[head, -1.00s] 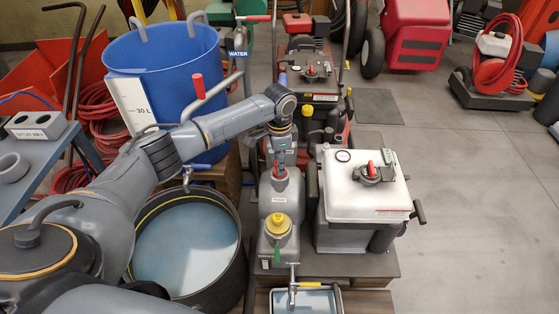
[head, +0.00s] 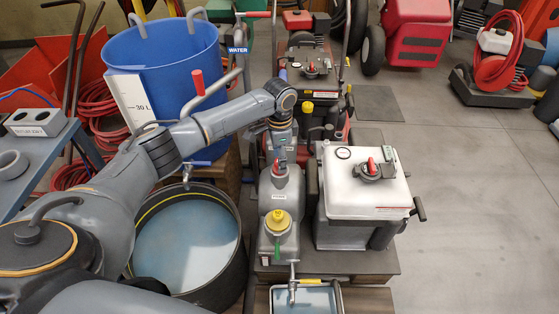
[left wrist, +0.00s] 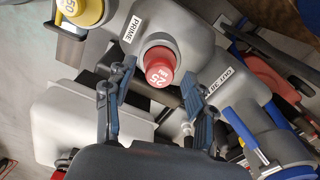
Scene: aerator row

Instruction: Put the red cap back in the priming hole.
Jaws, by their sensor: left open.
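The red cap (left wrist: 158,68), marked 25 MM, sits on the neck of the grey pump body (left wrist: 177,35) beside the PRIME label. How deep it is seated in the hole cannot be told. In the head view the red cap (head: 281,167) shows on top of the pump body (head: 281,190). My left gripper (head: 281,148) is just above it, pointing down. In the left wrist view its two dark blue fingers stand open on either side of the cap, with gaps visible. My right gripper is not in view.
A yellow cap (head: 279,220) sits on the nearer end of the pump. A white-topped grey box (head: 365,190) stands close on the right. A black tub of water (head: 187,245) and a blue barrel (head: 165,65) stand left. Open floor lies at the right.

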